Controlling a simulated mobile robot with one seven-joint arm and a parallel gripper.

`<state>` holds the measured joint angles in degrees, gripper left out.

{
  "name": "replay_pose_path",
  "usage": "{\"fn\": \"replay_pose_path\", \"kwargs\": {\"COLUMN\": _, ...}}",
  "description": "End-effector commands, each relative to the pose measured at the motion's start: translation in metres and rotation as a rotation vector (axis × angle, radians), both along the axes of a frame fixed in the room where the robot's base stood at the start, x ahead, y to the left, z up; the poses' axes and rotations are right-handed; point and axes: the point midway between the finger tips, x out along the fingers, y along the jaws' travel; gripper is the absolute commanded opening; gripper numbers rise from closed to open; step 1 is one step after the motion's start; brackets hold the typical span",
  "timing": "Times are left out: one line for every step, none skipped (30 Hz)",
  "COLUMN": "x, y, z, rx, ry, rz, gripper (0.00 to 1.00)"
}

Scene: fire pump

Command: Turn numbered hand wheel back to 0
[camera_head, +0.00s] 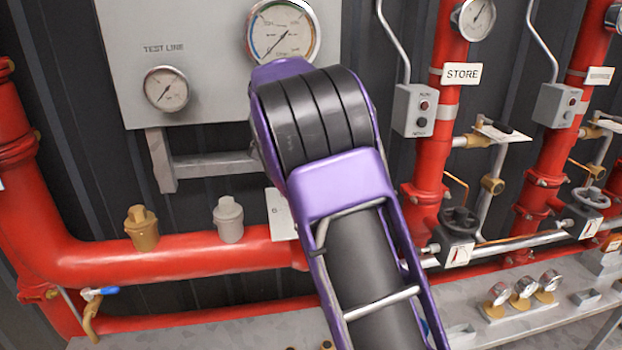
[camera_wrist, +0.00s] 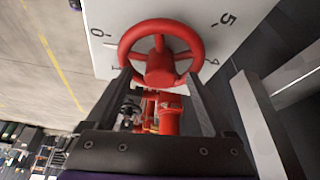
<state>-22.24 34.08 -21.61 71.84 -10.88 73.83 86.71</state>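The red hand wheel (camera_wrist: 160,68) shows in the wrist view in front of a white plate (camera_wrist: 101,62) with printed numbers. A 0 (camera_wrist: 96,33) is at the upper left of the wheel and a 5 (camera_wrist: 228,19) at the upper right; smaller marks sit beside the rim. My gripper (camera_wrist: 159,82) is open, with its two dark fingers apart at the lower left and lower right of the wheel. The fingertips overlap the rim in the picture; I cannot tell whether they touch it. In the head view my purple arm fills the middle, and neither the gripper nor this red wheel shows.
Red pipes (camera_head: 180,258) run along the dark wall. A gauge panel (camera_head: 215,100) hangs behind my arm. A grey bar (camera_wrist: 262,125) is close right of my gripper.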

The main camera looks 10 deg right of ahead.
Motion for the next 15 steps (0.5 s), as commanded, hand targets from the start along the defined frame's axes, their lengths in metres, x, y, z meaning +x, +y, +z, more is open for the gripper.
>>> {"fn": "replay_pose_path", "kwargs": {"x": 0.000, "y": 0.000, "z": 0.000, "rx": 0.000, "ry": -0.001, "rz": 0.000, "gripper": 0.87}}
{"fn": "replay_pose_path", "kwargs": {"x": 0.000, "y": 0.000, "z": 0.000, "rx": 0.000, "ry": -0.001, "rz": 0.001, "gripper": 0.87}}
{"fn": "replay_pose_path", "kwargs": {"x": 0.000, "y": 0.000, "z": 0.000, "rx": 0.000, "ry": -0.001, "rz": 0.001, "gripper": 0.87}}
{"fn": "replay_pose_path", "kwargs": {"x": 0.000, "y": 0.000, "z": 0.000, "rx": 0.000, "ry": -0.001, "rz": 0.001, "gripper": 0.87}}
{"fn": "replay_pose_path", "kwargs": {"x": 0.000, "y": 0.000, "z": 0.001, "rx": 0.000, "ry": -0.001, "rz": 0.001, "gripper": 0.87}}
{"fn": "replay_pose_path", "kwargs": {"x": 0.000, "y": 0.000, "z": 0.003, "rx": 0.000, "ry": -0.001, "rz": 0.001, "gripper": 0.87}}
{"fn": "replay_pose_path", "kwargs": {"x": 0.000, "y": 0.000, "z": 0.005, "rx": 0.000, "ry": -0.001, "rz": 0.002, "gripper": 0.87}}
{"fn": "replay_pose_path", "kwargs": {"x": 0.000, "y": 0.000, "z": 0.008, "rx": 0.000, "ry": -0.001, "rz": 0.002, "gripper": 0.87}}
{"fn": "replay_pose_path", "kwargs": {"x": 0.000, "y": 0.000, "z": 0.012, "rx": 0.000, "ry": -0.001, "rz": 0.002, "gripper": 0.87}}
{"fn": "replay_pose_path", "kwargs": {"x": 0.000, "y": 0.000, "z": 0.016, "rx": 0.000, "ry": -0.001, "rz": 0.002, "gripper": 0.87}}
{"fn": "replay_pose_path", "kwargs": {"x": 0.000, "y": 0.000, "z": 0.019, "rx": 0.001, "ry": 0.000, "rz": 0.001, "gripper": 0.87}}
{"fn": "replay_pose_path", "kwargs": {"x": 0.000, "y": 0.000, "z": 0.023, "rx": 0.001, "ry": 0.000, "rz": 0.002, "gripper": 0.87}}
{"fn": "replay_pose_path", "kwargs": {"x": 0.000, "y": 0.000, "z": 0.026, "rx": 0.001, "ry": 0.000, "rz": 0.002, "gripper": 0.87}}
{"fn": "replay_pose_path", "kwargs": {"x": 0.000, "y": 0.000, "z": 0.029, "rx": 0.001, "ry": 0.000, "rz": 0.002, "gripper": 0.87}}
{"fn": "replay_pose_path", "kwargs": {"x": 0.000, "y": 0.000, "z": 0.030, "rx": 0.000, "ry": -0.001, "rz": 0.003, "gripper": 0.87}}
